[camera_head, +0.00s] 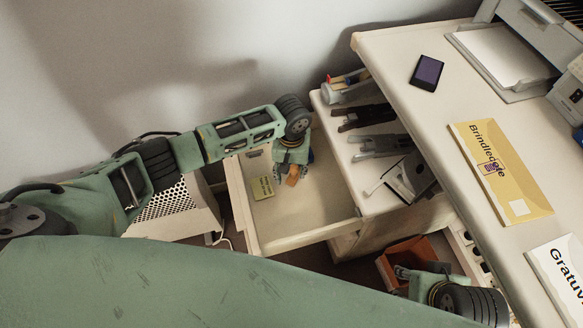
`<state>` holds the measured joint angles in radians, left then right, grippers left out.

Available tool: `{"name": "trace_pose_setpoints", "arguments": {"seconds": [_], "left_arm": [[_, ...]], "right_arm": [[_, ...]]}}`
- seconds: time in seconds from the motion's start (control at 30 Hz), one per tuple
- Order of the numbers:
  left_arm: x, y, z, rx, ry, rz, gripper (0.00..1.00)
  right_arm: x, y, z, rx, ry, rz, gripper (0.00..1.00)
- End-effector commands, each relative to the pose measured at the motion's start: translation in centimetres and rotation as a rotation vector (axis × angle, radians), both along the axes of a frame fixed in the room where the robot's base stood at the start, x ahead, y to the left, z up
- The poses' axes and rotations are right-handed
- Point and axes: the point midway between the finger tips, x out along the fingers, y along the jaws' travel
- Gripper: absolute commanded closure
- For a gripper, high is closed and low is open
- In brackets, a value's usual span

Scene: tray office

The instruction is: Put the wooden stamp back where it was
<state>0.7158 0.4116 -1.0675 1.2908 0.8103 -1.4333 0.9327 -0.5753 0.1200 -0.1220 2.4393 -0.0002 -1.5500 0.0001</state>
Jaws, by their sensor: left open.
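A small orange-brown piece, which looks like the wooden stamp (292,177), shows at the fingers of my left gripper (285,174). The gripper is open and reaches down into the open drawer (310,237) from above. The fingers partly hide the stamp, and I cannot tell whether they touch it or whether it rests on the drawer floor. My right gripper (403,272) is at the bottom right, over a reddish-brown bin (406,250). Its fingers are too small and dark to tell open from shut.
A yellow note pad (262,188) lies in the drawer's left part. The desk (440,110) at right carries a phone (427,73), a yellow envelope (500,172) and a printer.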

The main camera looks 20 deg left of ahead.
Motion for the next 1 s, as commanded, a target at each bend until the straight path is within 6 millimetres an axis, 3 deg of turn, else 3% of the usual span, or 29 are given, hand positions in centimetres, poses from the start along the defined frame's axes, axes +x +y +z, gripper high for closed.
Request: {"name": "trace_pose_setpoints", "arguments": {"seconds": [0.17, 0.33, 0.67, 1.0], "left_arm": [[0.0, 0.0, 0.2, 0.001, 0.000, 0.000, 0.58], [0.1, -0.1, 1.9, -0.002, -0.002, -0.001, 0.58], [0.1, -0.1, 7.1, -0.001, -0.003, 0.000, 0.58], [0.1, -0.1, 12.1, -0.002, -0.004, 0.000, 0.58]], "right_arm": [[0.1, 0.0, 0.0, 0.000, -0.001, 0.000, 0.60], [0.0, 0.0, 0.7, 0.001, -0.004, -0.001, 0.60], [1.3, 0.3, -6.0, -0.001, 0.034, 0.003, 0.60], [0.9, 0.4, -11.8, -0.003, 0.064, 0.009, 0.60]]}}
